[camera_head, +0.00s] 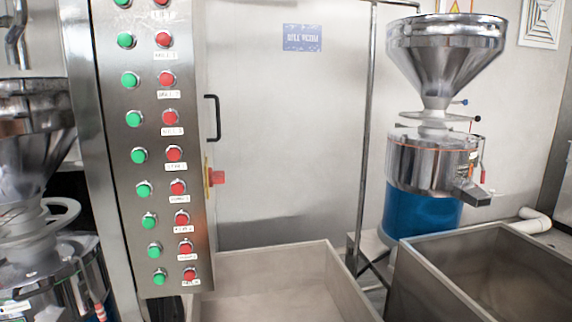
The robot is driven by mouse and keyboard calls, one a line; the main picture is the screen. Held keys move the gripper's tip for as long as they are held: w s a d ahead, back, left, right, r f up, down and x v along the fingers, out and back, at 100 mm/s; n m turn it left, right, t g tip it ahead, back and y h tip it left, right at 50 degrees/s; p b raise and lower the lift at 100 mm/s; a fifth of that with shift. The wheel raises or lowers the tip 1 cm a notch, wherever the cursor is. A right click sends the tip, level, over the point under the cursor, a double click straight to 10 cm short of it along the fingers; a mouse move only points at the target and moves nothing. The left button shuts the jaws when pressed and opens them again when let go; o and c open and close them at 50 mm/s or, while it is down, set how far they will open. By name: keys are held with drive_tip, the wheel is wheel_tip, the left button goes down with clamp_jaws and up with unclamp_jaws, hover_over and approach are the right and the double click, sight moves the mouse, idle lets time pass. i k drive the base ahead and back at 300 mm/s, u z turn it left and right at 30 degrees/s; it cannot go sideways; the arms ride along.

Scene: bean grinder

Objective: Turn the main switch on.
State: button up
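A steel control panel (206,235) stands upright at left centre, with a column of green buttons (138,156) and a column of red buttons (174,153) above small white labels. A red rotary switch (217,177) on a yellow plate (208,178) sticks out from the panel's right side face. It looks like the main switch, but its on or off position cannot be told. My gripper is not in view.
A black handle (214,118) is above the red switch. A grinder with a steel hopper (446,45) and blue base (420,214) stands at right. Open steel bins (290,262) and (440,285) fill the lower foreground. Another grinder (35,140) is at left.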

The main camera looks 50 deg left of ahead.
sight(216, 177)
drive_tip(key=i, duration=1.1)
drive_tip(key=u, duration=2.95)
